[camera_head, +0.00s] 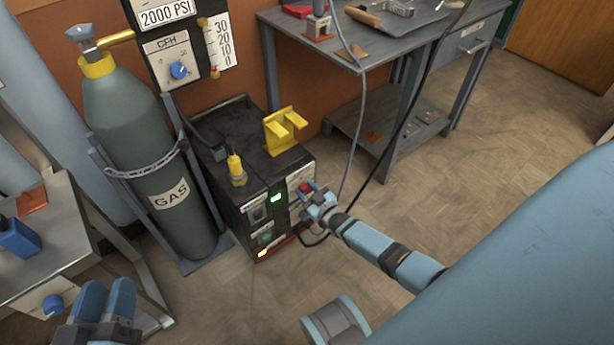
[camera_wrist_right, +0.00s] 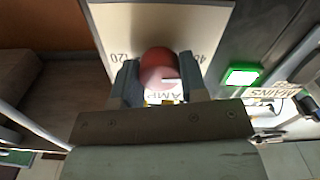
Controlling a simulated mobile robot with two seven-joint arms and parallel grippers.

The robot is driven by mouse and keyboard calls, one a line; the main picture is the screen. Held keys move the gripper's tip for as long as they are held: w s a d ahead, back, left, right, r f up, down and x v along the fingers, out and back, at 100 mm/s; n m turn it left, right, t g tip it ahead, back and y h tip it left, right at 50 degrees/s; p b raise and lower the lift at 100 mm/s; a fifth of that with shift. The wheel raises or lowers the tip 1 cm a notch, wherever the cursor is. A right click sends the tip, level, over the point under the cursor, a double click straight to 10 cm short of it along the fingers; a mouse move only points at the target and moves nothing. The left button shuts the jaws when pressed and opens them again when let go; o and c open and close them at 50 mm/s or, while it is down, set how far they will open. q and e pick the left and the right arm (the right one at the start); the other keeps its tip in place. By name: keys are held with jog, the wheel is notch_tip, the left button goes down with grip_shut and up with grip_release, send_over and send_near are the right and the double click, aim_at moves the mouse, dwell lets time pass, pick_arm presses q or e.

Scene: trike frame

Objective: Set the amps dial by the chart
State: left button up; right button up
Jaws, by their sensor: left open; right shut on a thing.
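The amps dial is a red knob (camera_head: 305,187) on the front panel of the black welder box (camera_head: 240,130). My right gripper (camera_head: 318,203) is at that panel, shut on the dial. In the right wrist view the red dial (camera_wrist_right: 160,66) sits between both fingers of the gripper (camera_wrist_right: 160,80), in front of a pale scale plate (camera_wrist_right: 135,22). The plate shows "120" at left and part of a "40" number at right; the pointer is not clear. A label reading "AMP" is partly hidden. My left gripper (camera_head: 105,305) is open and empty at the lower left. I cannot identify the chart.
A green light (camera_head: 275,198) glows on the welder's front; it also shows in the right wrist view (camera_wrist_right: 241,75). A gas cylinder (camera_head: 150,160) stands left of the box. A workbench (camera_head: 370,40) is behind at right, with hanging cables. Open floor lies at right.

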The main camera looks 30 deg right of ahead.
dwell(0.3)
jog(key=o, duration=0.9)
pick_arm(q)
notch_tip(320, 180, up, 6)
jog(key=t+p, duration=0.2)
jog(key=p, duration=0.2)
jog(key=shift+s+a+n, duration=0.25)
jog(key=shift+a+n, duration=0.05)
pick_arm(e)
jog(key=s, duration=0.9)
jog(key=s+d, duration=0.1)
jog(key=s, duration=0.3)
jog(key=shift+s, duration=0.35)
